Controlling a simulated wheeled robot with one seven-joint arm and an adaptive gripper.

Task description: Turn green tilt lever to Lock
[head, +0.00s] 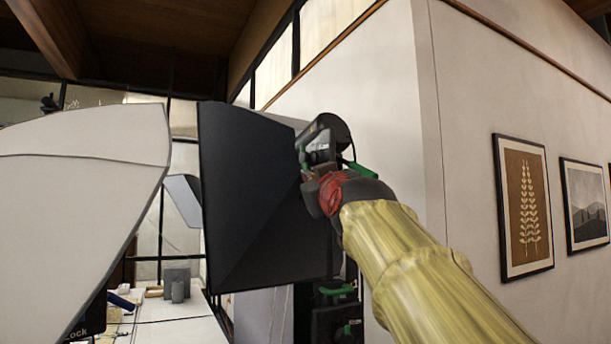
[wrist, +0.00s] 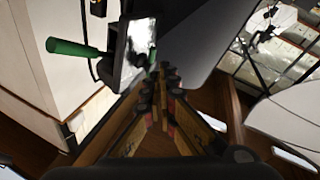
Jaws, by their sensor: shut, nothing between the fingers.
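A green lever (wrist: 72,47) sticks out to the left from a small black-framed part with a bright glossy face (wrist: 135,52) in the wrist view. My gripper (wrist: 163,82) has its fingertips together and empty, just below and right of that part; the lever is apart from the fingers. In the head view a bit of green lever (head: 356,169) shows just right of my gripper, partly hidden by my wrist. Two more green levers show lower down, an upper one (head: 338,290) and a lower one (head: 346,329). I cannot tell which is the tilt lever.
A large dark panel (head: 255,200) stands left of my arm, and a pale rounded panel (head: 80,180) is farther left. A white wall with framed pictures (head: 523,205) is on the right.

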